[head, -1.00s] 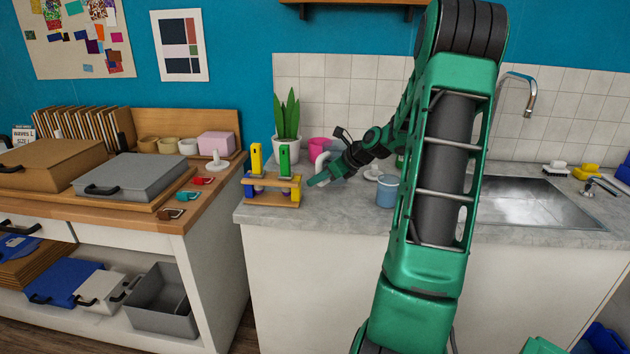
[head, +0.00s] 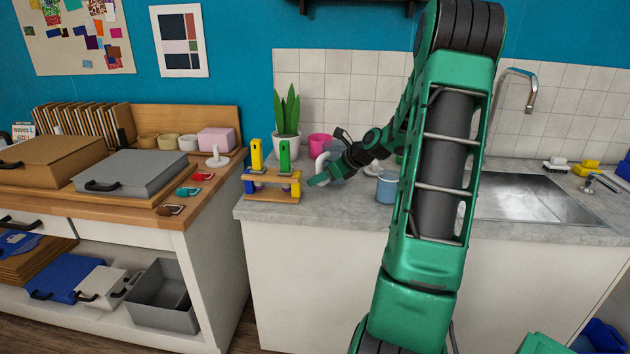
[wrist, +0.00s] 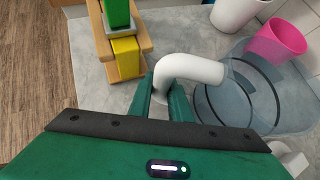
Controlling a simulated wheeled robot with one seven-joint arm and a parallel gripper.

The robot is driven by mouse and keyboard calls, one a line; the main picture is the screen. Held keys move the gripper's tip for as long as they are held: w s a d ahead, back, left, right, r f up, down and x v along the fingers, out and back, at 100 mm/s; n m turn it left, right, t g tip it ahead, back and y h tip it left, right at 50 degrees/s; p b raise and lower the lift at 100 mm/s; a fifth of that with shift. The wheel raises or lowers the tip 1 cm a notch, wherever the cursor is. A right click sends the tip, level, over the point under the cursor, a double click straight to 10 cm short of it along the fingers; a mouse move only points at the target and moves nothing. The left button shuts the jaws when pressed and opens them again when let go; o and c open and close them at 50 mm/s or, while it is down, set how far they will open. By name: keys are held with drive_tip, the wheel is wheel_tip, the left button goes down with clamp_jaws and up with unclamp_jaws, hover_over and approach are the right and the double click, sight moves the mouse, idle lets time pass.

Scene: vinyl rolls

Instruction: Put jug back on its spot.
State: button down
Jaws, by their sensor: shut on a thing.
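The jug (wrist: 262,95) is clear and bluish with a thick white handle (wrist: 190,68). It is right of my gripper in the wrist view. My gripper (wrist: 160,98) is shut on the white handle, with a green finger on each side of it. In the head view my gripper (head: 318,180) is over the counter, just right of the small wooden rack. The handle (head: 321,163) shows there, but my wrist hides most of the jug. I cannot tell whether the jug's base touches the counter.
The wooden rack (head: 272,197) with yellow and green pieces stands close left of my gripper. A potted plant (head: 286,146) and a pink cup (head: 320,142) stand behind. A blue cup (head: 386,187) is to the right, before the sink (head: 535,205). The counter's front edge is near.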

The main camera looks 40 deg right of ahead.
drive_tip(key=shift+f, duration=0.15)
drive_tip(key=shift+f, duration=0.45)
drive_tip(key=shift+f, duration=0.2)
idle(0.4)
drive_tip(key=c, duration=1.6)
unclamp_jaws()
drive_tip(key=shift+o, duration=0.8)
drive_tip(key=o, duration=0.9)
drive_tip(key=shift+o, duration=0.9)
drive_tip(key=shift+a, duration=0.15)
